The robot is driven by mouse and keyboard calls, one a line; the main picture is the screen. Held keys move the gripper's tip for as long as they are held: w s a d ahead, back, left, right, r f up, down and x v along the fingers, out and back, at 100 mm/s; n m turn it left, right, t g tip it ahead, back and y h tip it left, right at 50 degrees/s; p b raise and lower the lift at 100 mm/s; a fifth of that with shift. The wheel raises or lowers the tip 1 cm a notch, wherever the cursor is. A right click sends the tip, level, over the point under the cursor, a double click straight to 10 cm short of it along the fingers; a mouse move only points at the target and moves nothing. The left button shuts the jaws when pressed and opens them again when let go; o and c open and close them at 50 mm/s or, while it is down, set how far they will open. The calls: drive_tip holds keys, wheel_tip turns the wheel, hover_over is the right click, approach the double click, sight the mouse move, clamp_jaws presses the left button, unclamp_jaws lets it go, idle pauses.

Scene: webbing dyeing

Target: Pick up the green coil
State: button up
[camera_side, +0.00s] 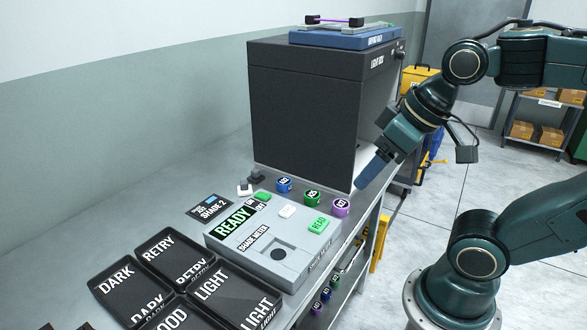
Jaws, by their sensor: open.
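The green coil (313,197) is a small round roll with a white label on top, on the grey bench behind the shade meter. It sits in a row between the blue coil (284,185) on its left and the purple coil (341,207) on its right. My gripper (358,186) is open, pointing down and left, just up and right of the purple coil. It is apart from the green coil. The fingers overlap in this view, so the gap between them is hard to see.
The shade meter (237,262), showing READY, stands in front of the coils. The tall dark light box (300,110) rises close behind them. Labelled black trays (128,312) fill the front left. Bare bench (150,215) lies at left.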

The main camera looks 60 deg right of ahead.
drive_tip(key=w+d+m+g, duration=0.2)
drive_tip(key=w+d+m, duration=0.15)
drive_tip(key=w, duration=0.35)
drive_tip(key=m+g, duration=0.4)
drive_tip(key=m, duration=0.7)
hover_over(313, 193)
wheel_tip(313, 193, down, 11)
drive_tip(key=shift+w+a+f, duration=0.15)
drive_tip(key=shift+f, duration=0.05)
drive_tip(key=shift+f, duration=4.3)
drive_tip(key=shift+f, duration=0.1)
drive_tip(key=shift+f, duration=2.5)
drive_tip(key=shift+c, duration=0.2)
